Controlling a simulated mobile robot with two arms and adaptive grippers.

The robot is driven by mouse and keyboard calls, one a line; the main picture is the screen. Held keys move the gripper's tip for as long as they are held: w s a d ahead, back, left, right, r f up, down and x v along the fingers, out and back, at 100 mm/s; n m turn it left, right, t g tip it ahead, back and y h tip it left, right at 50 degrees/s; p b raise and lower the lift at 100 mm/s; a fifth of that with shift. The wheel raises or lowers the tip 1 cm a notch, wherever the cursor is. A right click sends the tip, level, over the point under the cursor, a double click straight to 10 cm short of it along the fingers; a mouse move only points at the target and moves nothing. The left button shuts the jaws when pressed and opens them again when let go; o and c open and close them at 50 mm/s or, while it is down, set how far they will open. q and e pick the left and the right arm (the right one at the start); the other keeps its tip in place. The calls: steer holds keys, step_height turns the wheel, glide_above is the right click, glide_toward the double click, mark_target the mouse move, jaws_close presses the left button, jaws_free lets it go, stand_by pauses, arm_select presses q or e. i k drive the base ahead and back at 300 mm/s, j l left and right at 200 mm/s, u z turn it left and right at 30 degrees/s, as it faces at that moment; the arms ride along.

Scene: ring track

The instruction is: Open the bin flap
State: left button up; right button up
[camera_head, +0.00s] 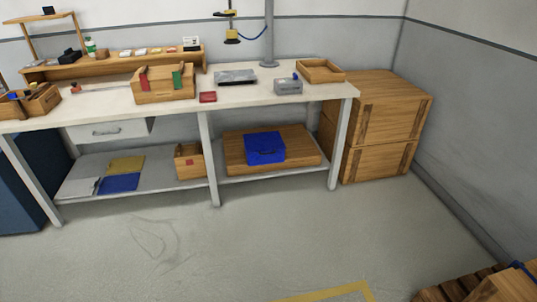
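No bin flap can be made out for certain in the head view. A large dark blue body (22,195) stands at the left edge, partly hidden behind the workbench leg and cut off by the frame. I cannot tell whether it is the bin, and no flap shows on it. Neither of my grippers is in view.
A long workbench (115,108) with a lower shelf (190,177) runs along the back wall. It bears wooden boxes and small items. Stacked wooden crates (385,125) stand at its right end. A pallet (460,288) lies at the lower right. The grey floor in front is clear.

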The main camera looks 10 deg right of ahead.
mark_target(271, 140)
steer(key=i+l, duration=0.15)
steer(key=i, duration=0.25)
steer(key=i+l, duration=0.2)
steer(key=i, duration=0.25)
